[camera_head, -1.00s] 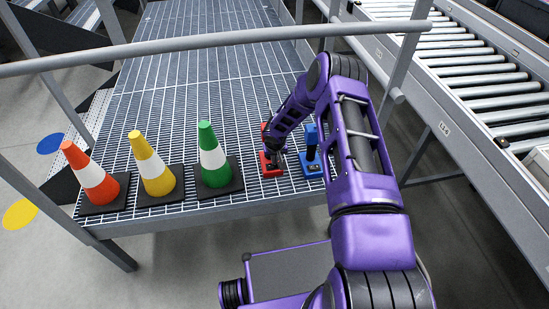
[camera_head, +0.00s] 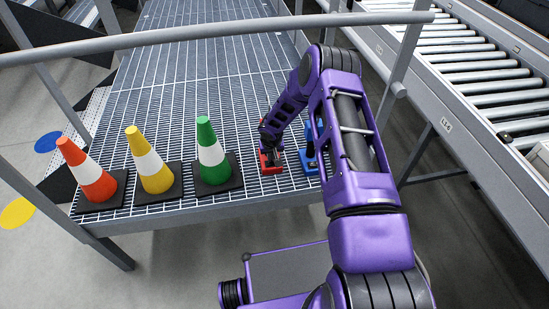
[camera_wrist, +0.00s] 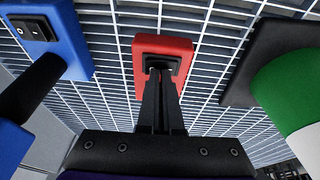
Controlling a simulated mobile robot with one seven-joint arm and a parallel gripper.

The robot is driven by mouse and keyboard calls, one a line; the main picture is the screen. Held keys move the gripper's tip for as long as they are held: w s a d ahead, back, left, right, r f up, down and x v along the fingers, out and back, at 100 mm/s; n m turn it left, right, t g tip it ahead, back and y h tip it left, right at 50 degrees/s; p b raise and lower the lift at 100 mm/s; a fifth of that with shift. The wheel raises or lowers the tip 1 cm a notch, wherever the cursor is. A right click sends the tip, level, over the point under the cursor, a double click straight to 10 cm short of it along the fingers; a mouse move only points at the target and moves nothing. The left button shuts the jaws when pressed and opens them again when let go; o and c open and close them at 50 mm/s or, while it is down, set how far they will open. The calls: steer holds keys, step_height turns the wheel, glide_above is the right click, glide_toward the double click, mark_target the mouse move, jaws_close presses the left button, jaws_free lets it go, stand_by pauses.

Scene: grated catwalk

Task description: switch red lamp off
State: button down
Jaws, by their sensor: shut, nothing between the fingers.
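The red lamp (camera_head: 266,168) stands on the grating between the green cone and a blue lamp. In the wrist view its red base (camera_wrist: 141,85) carries a dark rocker switch (camera_wrist: 163,60), partly covered by my fingers. My gripper (camera_wrist: 157,72) is shut and empty, its fingertips at the switch and seemingly touching it. In the head view my gripper (camera_head: 272,152) is over the red base and hides part of the lamp. The switch's position cannot be read.
The blue lamp (camera_head: 308,162) is close on the right, partly behind my arm; its switch (camera_wrist: 33,29) shows in the wrist view. Green (camera_head: 210,150), yellow (camera_head: 150,163) and orange (camera_head: 88,172) cones stand to the left. A railing (camera_head: 200,40) crosses above the grating.

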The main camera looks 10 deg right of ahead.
steer(key=shift+a, duration=0.1)
steer(key=r, duration=0.1)
steer(key=r+p, duration=0.1)
steer(key=r, duration=0.1)
steer(key=r+p, duration=0.1)
steer(key=shift+a+r, duration=0.3)
steer(key=shift+r, duration=0.1)
steer(key=v, duration=0.9)
steer(key=shift+p, duration=0.3)
